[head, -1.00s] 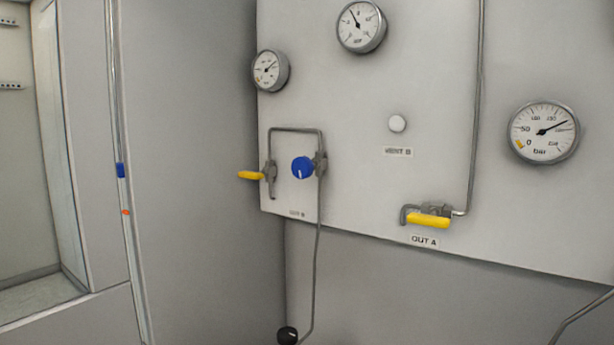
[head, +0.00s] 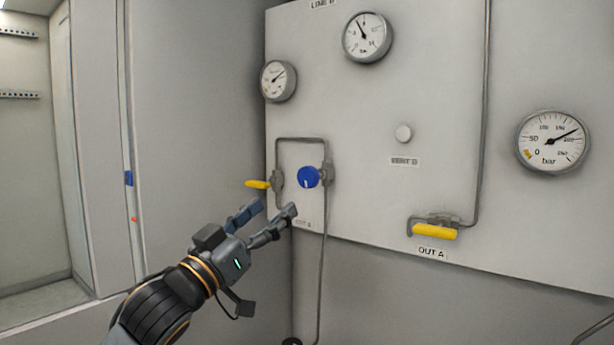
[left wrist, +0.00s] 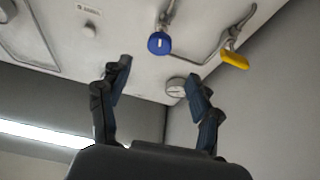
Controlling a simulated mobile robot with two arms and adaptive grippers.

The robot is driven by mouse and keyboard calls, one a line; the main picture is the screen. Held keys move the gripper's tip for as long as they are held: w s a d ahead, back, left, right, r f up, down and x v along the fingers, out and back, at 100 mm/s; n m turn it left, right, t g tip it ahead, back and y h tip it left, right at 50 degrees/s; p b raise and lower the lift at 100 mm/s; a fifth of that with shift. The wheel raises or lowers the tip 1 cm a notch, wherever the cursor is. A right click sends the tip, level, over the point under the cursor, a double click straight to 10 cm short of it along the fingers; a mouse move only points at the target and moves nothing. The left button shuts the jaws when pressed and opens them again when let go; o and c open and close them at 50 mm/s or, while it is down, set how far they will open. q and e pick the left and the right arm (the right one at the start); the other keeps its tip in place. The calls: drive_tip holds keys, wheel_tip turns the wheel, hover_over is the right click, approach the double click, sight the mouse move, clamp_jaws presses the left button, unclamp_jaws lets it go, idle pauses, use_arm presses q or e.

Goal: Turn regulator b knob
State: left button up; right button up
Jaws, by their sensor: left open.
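The blue regulator knob (head: 308,177) with a white mark sits on the panel beside a bent grey pipe. It also shows in the left wrist view (left wrist: 159,43), beyond the fingertips and between them in the picture. My left gripper (head: 274,208) is open and empty, below and left of the knob in the head view, apart from it. Its two fingers also show spread in the left wrist view (left wrist: 159,72). My right gripper is not in view.
A yellow valve handle (head: 258,184) sticks out just left of the knob; it also shows in the left wrist view (left wrist: 234,60). Another yellow handle (head: 434,232) is at OUT A. A grey wall closes the left side.

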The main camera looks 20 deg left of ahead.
sight(305, 180)
use_arm(q)
drive_tip(key=p+x, duration=0.3)
drive_tip(key=x, duration=0.8)
drive_tip(key=shift+w+p, duration=0.15)
drive_tip(key=shift+p, duration=0.25)
drive_tip(key=shift+w+d+r, duration=0.1)
drive_tip(key=shift+w+d, duration=0.15)
drive_tip(key=shift+w, duration=0.2)
drive_tip(key=c, duration=1.2)
